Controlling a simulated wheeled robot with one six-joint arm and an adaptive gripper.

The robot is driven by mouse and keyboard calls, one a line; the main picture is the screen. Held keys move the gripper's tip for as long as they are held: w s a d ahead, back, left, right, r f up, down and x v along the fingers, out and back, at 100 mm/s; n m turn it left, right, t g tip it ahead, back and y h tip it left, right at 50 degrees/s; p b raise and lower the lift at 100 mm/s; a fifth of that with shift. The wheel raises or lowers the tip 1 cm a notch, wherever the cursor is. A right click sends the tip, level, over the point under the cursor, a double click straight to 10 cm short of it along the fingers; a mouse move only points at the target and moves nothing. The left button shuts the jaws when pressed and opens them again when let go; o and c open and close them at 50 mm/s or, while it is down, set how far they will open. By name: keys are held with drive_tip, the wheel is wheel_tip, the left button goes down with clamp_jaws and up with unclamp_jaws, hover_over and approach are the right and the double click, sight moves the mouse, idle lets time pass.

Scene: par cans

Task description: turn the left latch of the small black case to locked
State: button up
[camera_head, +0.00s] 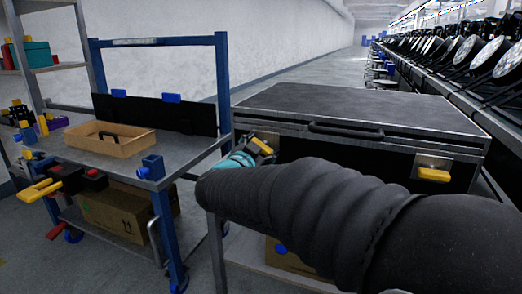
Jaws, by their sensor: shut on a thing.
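The black case (350,104) stands closed on a stand to the right, with a dark handle (345,130) on its front upper edge. Its left latch (264,146) is yellow on a metal plate and is partly hidden by my gripper. My gripper (247,153), with teal parts, is at this latch and shut on it. My thick black arm covers much of the case's front, and the latch's exact angle is hard to tell. The right latch (434,174) has a yellow handle lying about level and is free of my gripper.
A blue-framed cart (190,151) stands to the left with a wooden tray (108,144) on top and a cardboard box (115,212) below. A long row of black lamps (466,52) runs along the right. Open floor lies behind, between wall and lamps.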

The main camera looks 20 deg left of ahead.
drive_tip(key=m+b, duration=0.1)
drive_tip(key=m, duration=0.1)
drive_tip(key=shift+f+m, duration=0.1)
drive_tip(key=shift+m, duration=0.3)
drive_tip(key=m, duration=0.3)
drive_tip(key=shift+d+m+b, duration=0.1)
drive_tip(key=shift+m+b, duration=0.2)
drive_tip(key=shift+b, duration=0.05)
drive_tip(key=m, duration=0.5)
drive_tip(key=shift+m, duration=0.3)
drive_tip(key=o, duration=1.2)
drive_tip(key=shift+c, duration=0.2)
drive_tip(key=shift+s, duration=0.15)
drive_tip(key=s, duration=1.1)
drive_tip(key=shift+s+a, duration=0.4)
drive_tip(key=shift+a, duration=0.05)
drive_tip(key=shift+f, duration=0.1)
